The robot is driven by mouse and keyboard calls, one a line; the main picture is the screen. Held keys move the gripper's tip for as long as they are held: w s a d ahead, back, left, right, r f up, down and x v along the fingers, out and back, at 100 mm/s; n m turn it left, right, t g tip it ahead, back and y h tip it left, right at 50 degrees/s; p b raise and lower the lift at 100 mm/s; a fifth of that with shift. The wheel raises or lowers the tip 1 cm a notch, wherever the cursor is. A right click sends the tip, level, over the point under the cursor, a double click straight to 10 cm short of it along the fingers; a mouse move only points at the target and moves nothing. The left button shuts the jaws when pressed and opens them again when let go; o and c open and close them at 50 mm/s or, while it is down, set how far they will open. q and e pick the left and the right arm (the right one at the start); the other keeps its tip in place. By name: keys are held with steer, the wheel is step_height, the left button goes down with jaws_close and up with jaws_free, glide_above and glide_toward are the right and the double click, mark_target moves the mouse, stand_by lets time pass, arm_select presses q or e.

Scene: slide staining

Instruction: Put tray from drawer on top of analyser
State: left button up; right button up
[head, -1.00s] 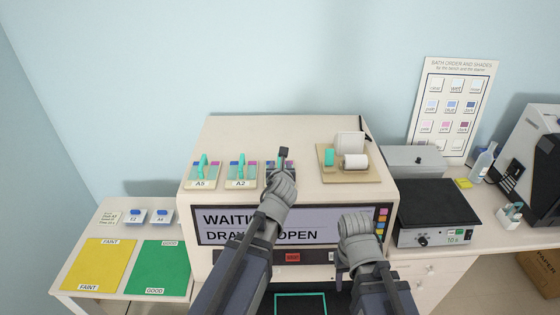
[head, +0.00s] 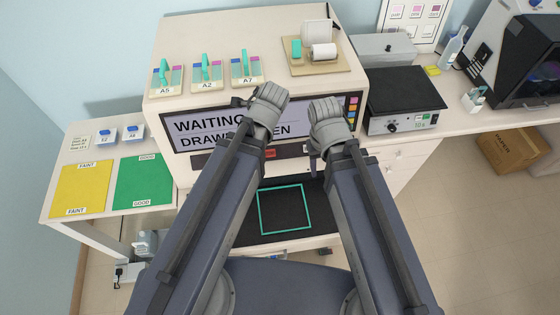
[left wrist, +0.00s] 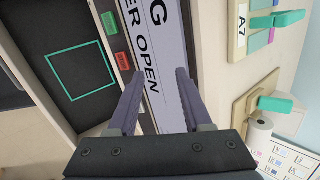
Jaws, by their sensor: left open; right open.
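The analyser (head: 240,50) is a cream box with a screen reading "WAITING" and a drawer-open message, partly covered by my arms. Three trays with teal handles stand in a row on its top: A5 (head: 166,82), A2 (head: 207,76) and A7 (head: 246,72). A7 also shows in the left wrist view (left wrist: 240,32). The drawer (head: 285,208) is out, with a teal outline on its dark floor and no tray in it. My left gripper (left wrist: 156,76) is open and empty before the screen. My right gripper (head: 313,165) is open in front of the analyser, above the drawer.
A wooden board with a paper roll (head: 325,50) stands on the analyser top, right of A7. A black-topped hotplate (head: 403,95) is to the right. Yellow (head: 82,188) and green (head: 143,182) mats lie on the left table.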

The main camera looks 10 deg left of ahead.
arm_select(q)
steer(key=s+d+f+n+g, duration=0.1)
steer(key=s+d+n+g, duration=0.2)
steer(key=s+n, duration=0.3)
steer(key=s+d+f+n+g+h, duration=0.1)
steer(key=s+d+f+n+g, duration=0.1)
steer(key=s+n, duration=0.4)
steer(key=shift+s+d+f+g, duration=0.2)
steer(key=shift+s+d+g, duration=0.5)
steer(key=shift+s+d, duration=0.4)
steer(key=shift+s+a, duration=0.1)
